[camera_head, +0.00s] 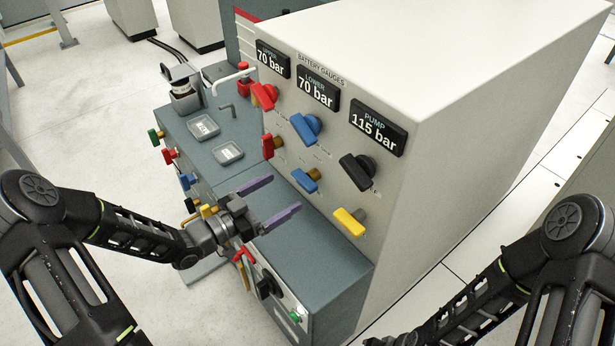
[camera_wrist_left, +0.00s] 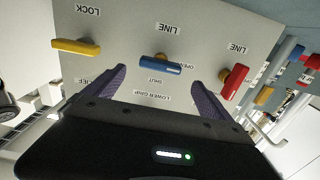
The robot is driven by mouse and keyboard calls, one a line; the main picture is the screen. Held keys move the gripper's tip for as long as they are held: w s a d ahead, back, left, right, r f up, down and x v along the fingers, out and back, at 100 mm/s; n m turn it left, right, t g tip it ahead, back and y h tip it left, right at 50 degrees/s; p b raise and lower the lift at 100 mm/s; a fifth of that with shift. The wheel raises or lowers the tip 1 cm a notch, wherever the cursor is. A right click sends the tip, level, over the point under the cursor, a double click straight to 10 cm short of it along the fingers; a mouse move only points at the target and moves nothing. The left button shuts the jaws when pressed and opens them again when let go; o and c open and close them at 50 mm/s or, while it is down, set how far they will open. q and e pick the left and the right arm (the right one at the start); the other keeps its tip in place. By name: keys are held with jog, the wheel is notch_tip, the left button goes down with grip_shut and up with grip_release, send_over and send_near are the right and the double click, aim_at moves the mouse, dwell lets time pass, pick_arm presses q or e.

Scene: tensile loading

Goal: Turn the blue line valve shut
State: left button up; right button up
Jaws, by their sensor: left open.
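The blue line valve (camera_head: 306,180) is the middle handle of the lower row on the white gauge panel. In the left wrist view, which is upside down, its blue lever (camera_wrist_left: 160,64) lies nearly level. The lever's end is beside the OPEN mark, and SHUT is printed below it in that picture. My left gripper (camera_head: 286,192) has its purple fingers apart and empty, pointing at the panel just short of this valve. In the wrist view the fingers (camera_wrist_left: 158,78) stand either side of the lever, apart from it.
A red line valve (camera_head: 272,145) and a yellow lock handle (camera_head: 348,222) flank the blue one. Red (camera_head: 265,95), blue (camera_head: 305,128) and black (camera_head: 357,171) handles sit above, under the gauges. The grey cabinet (camera_head: 320,262) juts out beneath my gripper.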

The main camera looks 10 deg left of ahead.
aim_at(299, 183)
pick_arm(q)
jog(key=shift+x, duration=3.95)
jog(key=c, duration=1.4)
